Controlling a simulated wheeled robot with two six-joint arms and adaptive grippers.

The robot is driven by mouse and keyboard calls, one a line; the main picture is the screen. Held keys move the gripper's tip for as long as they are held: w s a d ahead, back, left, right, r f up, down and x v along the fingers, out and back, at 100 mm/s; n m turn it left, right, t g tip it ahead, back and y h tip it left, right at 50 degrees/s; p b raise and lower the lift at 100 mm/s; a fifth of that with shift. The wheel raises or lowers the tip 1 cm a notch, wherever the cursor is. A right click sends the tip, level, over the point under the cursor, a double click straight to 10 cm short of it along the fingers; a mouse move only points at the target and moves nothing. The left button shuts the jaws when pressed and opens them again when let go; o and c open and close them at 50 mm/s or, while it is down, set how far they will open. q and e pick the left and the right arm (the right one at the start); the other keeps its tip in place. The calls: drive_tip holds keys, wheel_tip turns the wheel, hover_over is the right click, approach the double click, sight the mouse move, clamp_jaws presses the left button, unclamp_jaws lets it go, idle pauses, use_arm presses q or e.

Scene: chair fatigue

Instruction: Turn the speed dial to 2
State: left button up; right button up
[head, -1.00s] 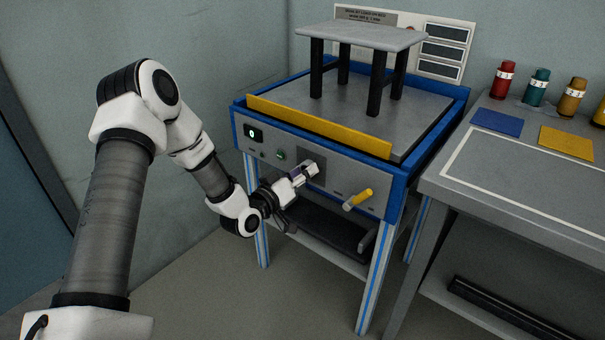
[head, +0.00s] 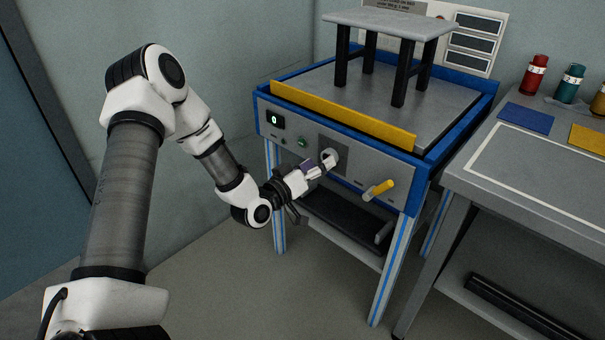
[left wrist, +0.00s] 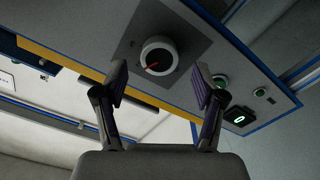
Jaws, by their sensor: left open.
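The speed dial (left wrist: 158,57) is a round white knob with a red pointer on a dark square plate of the machine's front panel. In the head view the dial (head: 331,155) is partly hidden by my left gripper. My left gripper (head: 328,164) is open and empty, just in front of the dial. In the left wrist view the fingers (left wrist: 160,82) stand apart on either side below the dial, not seen touching it. The small display (head: 275,120) reads 0. My right gripper is in neither view.
A yellow lever handle (head: 379,189) sticks out right of the dial. A green button (head: 302,141) is left of it. A small grey-topped table (head: 390,22) stands on the machine bed. A workbench (head: 540,190) with colored bottles and mats is at right.

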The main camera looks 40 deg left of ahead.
use_arm(q)
drive_tip(key=s, duration=0.9)
drive_tip(key=shift+s+a, duration=0.2)
drive_tip(key=shift+a, duration=0.15)
